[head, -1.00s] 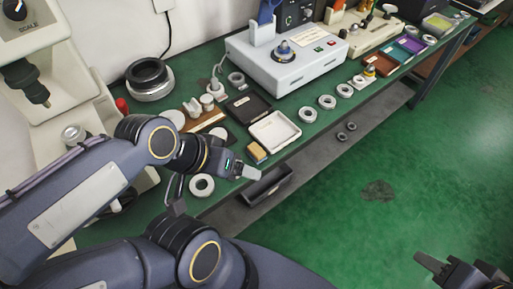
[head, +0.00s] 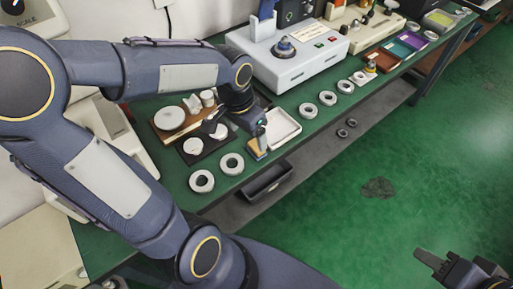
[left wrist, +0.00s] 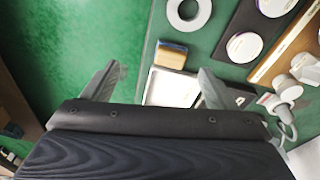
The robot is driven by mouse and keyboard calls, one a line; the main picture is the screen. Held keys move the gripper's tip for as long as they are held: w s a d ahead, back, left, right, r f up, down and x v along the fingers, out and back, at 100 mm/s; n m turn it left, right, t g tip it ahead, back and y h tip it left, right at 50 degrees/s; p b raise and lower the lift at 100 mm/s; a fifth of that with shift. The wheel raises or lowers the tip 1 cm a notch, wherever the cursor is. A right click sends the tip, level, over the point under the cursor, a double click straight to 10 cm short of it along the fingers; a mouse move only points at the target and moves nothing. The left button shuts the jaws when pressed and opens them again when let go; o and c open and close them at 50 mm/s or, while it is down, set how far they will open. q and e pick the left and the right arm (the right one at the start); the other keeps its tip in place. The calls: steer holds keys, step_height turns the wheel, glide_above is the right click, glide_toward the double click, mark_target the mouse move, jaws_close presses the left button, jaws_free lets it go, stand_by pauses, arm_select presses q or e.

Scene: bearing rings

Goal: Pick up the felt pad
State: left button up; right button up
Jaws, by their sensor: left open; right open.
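The felt pad is a small tan block (left wrist: 171,55) with a dark edge. It lies on the green bench beside a white tray (left wrist: 172,88). In the head view the pad (head: 254,151) shows partly behind my left gripper. My left gripper (head: 259,138) points down just above the pad and the tray's near end. In the left wrist view my left gripper (left wrist: 158,85) is open and empty, with the pad ahead of and between its fingertips, apart from them. My right gripper (head: 452,264) is open and empty over the green floor at the lower right.
Bearing rings (head: 232,163) lie left of the pad, and more rings (head: 327,98) to the right. A dark board with white discs (head: 191,150) stands behind. A grey press box (head: 290,62) stands at the back. A dark open bin (head: 267,180) sits below the bench edge.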

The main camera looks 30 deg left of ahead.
arm_select(q)
steer(key=m+g+y, duration=0.1)
steer(key=m, duration=0.1)
glide_above(256, 148)
step_height(256, 148, down, 4)
steer(key=shift+f, duration=0.55)
steer(key=f, duration=0.5)
steer(key=w+f, duration=0.1)
steer(key=f, duration=0.1)
steer(key=shift+a+f, duration=0.2)
steer(key=shift+f, duration=0.05)
steer(key=c, duration=1.1)
steer(key=shift+c, duration=0.2)
steer(key=shift+r, duration=0.1)
